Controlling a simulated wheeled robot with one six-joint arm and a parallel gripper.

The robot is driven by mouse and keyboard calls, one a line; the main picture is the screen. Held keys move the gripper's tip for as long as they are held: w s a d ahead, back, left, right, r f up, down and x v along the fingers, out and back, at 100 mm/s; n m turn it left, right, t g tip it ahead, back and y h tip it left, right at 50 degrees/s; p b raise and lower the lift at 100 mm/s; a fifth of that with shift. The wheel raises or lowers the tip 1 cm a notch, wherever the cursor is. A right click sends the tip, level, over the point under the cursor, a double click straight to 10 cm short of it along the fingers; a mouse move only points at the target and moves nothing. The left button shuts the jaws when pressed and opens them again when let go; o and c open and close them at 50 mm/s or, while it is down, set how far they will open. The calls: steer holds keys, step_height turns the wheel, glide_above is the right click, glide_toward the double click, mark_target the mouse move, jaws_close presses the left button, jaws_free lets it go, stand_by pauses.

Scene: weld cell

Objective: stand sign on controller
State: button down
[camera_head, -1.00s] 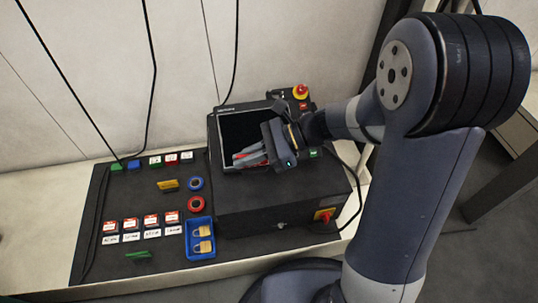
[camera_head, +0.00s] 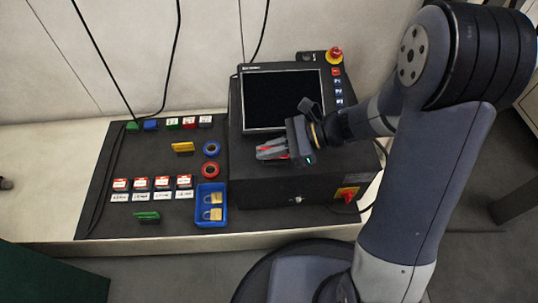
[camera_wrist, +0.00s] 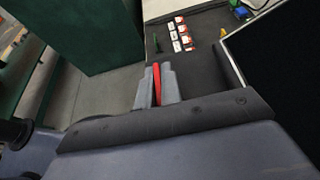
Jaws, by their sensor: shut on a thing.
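The controller (camera_head: 285,188) is a black box at the back right of the bench, with a dark screen (camera_head: 283,98) standing on it. The screen's edge also shows at the right of the wrist view (camera_wrist: 285,60). My gripper (camera_head: 268,150) is over the controller's top, in front of the screen, towards its left side. It is shut on a thin red sign (camera_wrist: 157,84), seen edge-on between the fingers in the wrist view. The sign's face is hidden, and only a red sliver shows in the head view. I cannot tell whether the sign touches the controller's top.
Left are a blue tray (camera_head: 211,220) with padlocks, tape rings (camera_head: 211,149), a yellow sign (camera_head: 183,147), a green sign (camera_head: 147,216) and several tags (camera_head: 141,184).

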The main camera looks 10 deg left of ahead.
steer(key=shift+f, duration=0.8)
steer(key=shift+f, duration=0.1)
steer(key=c, duration=1.6)
jaws_free()
steer(key=shift+d+r, duration=0.1)
steer(key=shift+r, duration=0.15)
steer(key=p+v, duration=0.4)
steer(key=v, duration=0.7)
steer(key=shift+w+d, duration=0.1)
steer(key=shift+d, duration=0.3)
